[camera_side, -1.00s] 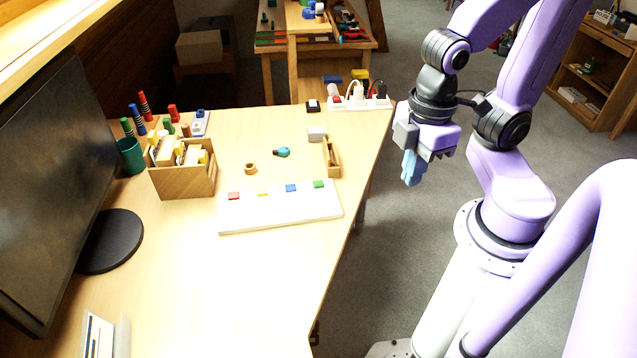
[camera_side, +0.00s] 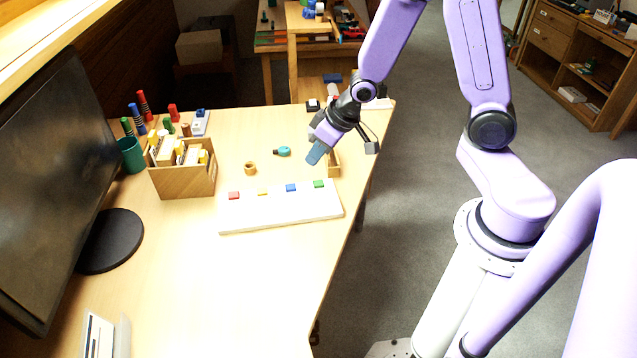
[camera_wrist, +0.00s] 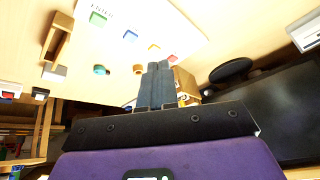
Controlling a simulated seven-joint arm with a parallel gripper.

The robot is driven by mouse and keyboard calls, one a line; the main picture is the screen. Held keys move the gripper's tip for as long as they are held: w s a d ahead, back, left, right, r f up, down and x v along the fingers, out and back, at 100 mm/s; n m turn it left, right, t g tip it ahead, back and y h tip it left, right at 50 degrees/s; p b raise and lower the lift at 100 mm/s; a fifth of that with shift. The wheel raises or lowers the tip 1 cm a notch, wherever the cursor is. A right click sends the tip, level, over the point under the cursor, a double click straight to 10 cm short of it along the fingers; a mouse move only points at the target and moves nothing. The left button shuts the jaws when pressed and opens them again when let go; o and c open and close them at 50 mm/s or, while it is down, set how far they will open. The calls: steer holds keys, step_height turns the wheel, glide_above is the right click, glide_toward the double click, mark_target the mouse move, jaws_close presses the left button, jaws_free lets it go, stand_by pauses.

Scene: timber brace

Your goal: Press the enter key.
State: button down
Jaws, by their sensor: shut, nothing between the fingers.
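A white board (camera_side: 280,213) lies on the desk with a row of red (camera_side: 234,195), yellow (camera_side: 262,193), blue (camera_side: 290,188) and green (camera_side: 318,184) keys. In the wrist view, small lettering that looks like "ENTER" sits beside the green key (camera_wrist: 98,18); the blue (camera_wrist: 130,35), yellow (camera_wrist: 154,47) and red keys also show there. My gripper (camera_side: 314,157) is shut and empty. It is tilted, above the desk behind the green key, apart from the board. In the wrist view its fingertips (camera_wrist: 160,66) point toward the board.
A small wooden tray (camera_side: 334,168) stands close beside my gripper. A teal object (camera_side: 282,151) and a wooden ring (camera_side: 250,169) lie behind the board. A wooden card box (camera_side: 185,180) and a monitor (camera_side: 50,190) stand at left. The desk in front of the board is clear.

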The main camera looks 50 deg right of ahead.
mark_target(322, 183)
steer(key=w+d+f+m+t, duration=0.1)
steer(key=w+d+f+m, duration=0.2)
steer(key=d, duration=0.2)
steer(key=w+d+f+m+t+y, duration=0.1)
steer(key=w+d+f+m+t, duration=0.1)
steer(key=d+f+m, duration=0.1)
steer(key=shift+w+d+f+m+t, duration=0.15)
steer(key=shift+w+d+m+t, duration=0.2)
steer(key=shift+d+m, duration=0.4)
steer(key=shift+d, duration=0.1)
steer(key=shift+f, duration=0.1)
steer(key=shift+f, duration=4.35)
steer(key=shift+f, duration=0.1)
steer(key=shift+f, duration=0.3)
